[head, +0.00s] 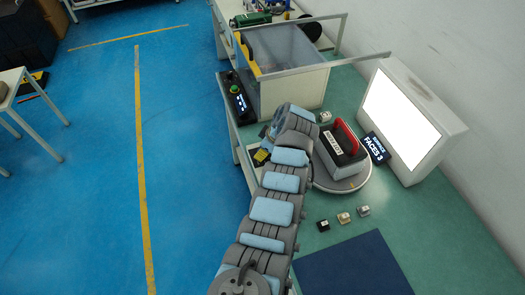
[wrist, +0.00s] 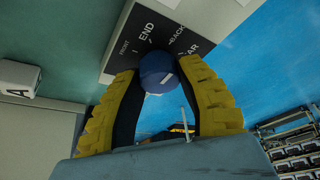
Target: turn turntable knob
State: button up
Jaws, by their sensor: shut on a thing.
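In the wrist view, my gripper (wrist: 157,82), with yellow and black fingers, is shut on the round blue turntable knob (wrist: 158,70). The knob sits on a dark panel (wrist: 126,40) lettered FRONT, END and BACK, with another word partly covered. I cannot read the knob's pointing direction. In the head view, a bit of yellow finger (head: 261,156) shows at the bench's left edge, while my arm hides the knob. The round turntable (head: 346,186) stands on the bench to the right, carrying a dark grey block (head: 336,157) with a red handle.
A lit white panel (head: 402,115) and a sign reading SURFACE FACES 3 (head: 375,149) stand right of the turntable. Several small blocks (head: 344,218) and a dark blue mat (head: 352,268) lie nearer. A clear-walled box (head: 290,85) stands behind. The blue floor at left is open.

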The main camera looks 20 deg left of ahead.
jog(key=shift+m+p, duration=0.5)
jog(key=shift+p, duration=0.2)
jog(key=shift+r+m+t+p, duration=0.1)
jog(key=shift+m+t+p, duration=0.2)
jog(key=shift+m+p, duration=0.35)
jog(key=m+t+p, duration=0.1)
jog(key=m+p, duration=0.1)
jog(key=shift+s+p, duration=0.1)
jog(key=shift+p, duration=0.25)
jog(key=m+t+h+p, duration=0.1)
jog(key=m+p, duration=0.1)
jog(key=m, duration=0.1)
jog(key=shift+m+p, duration=0.35)
jog(key=shift+p, duration=0.05)
jog(key=shift+m+h+p, duration=0.3)
jog(key=shift+m, duration=0.2)
jog(key=shift+f, duration=0.25)
jog(key=o, duration=1.2)
jog(key=shift+r+t, duration=0.1)
jog(key=shift+t, duration=0.2)
